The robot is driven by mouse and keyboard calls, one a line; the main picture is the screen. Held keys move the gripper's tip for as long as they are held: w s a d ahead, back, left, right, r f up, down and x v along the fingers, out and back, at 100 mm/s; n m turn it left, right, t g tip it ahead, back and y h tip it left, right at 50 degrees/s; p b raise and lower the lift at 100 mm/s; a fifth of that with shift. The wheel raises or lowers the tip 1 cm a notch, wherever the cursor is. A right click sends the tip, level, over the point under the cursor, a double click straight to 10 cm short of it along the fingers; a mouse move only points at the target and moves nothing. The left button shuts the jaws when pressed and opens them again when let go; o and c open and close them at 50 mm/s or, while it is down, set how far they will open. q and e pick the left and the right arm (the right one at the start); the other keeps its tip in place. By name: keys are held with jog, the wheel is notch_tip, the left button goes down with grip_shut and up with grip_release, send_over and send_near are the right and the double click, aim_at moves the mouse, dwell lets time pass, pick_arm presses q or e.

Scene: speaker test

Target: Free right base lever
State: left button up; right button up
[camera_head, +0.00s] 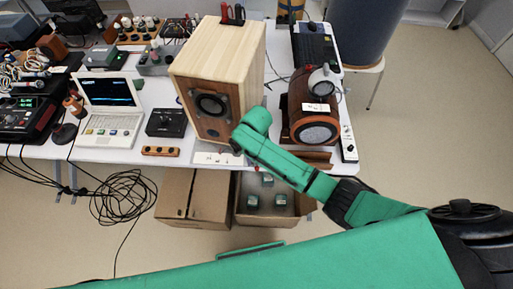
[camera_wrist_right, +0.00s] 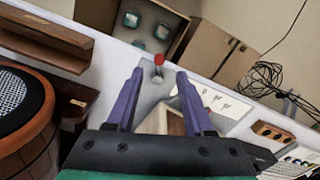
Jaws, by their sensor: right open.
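The tall pale wooden speaker cabinet (camera_head: 242,58) stands near the table's front edge, with a dark round driver on its front. A small lever with a red knob (camera_wrist_right: 158,58) and a pale shaft shows in the right wrist view, by the table's front edge. My right gripper (camera_wrist_right: 159,72) is open, its two purple fingers either side of the lever's line, with the knob just past the fingertips. I cannot tell whether they touch it. In the head view my green arm hides most of that gripper and the cabinet's lower right corner. My left gripper is out of view.
A wooden barrel-shaped speaker (camera_head: 298,117) stands right of the cabinet; it also shows close by in the right wrist view (camera_wrist_right: 38,145). A labelled white plate (camera_wrist_right: 215,103) lies beside the lever.

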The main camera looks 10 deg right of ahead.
aim_at(256, 168)
notch_tip(256, 168, up, 8)
dwell(0.5)
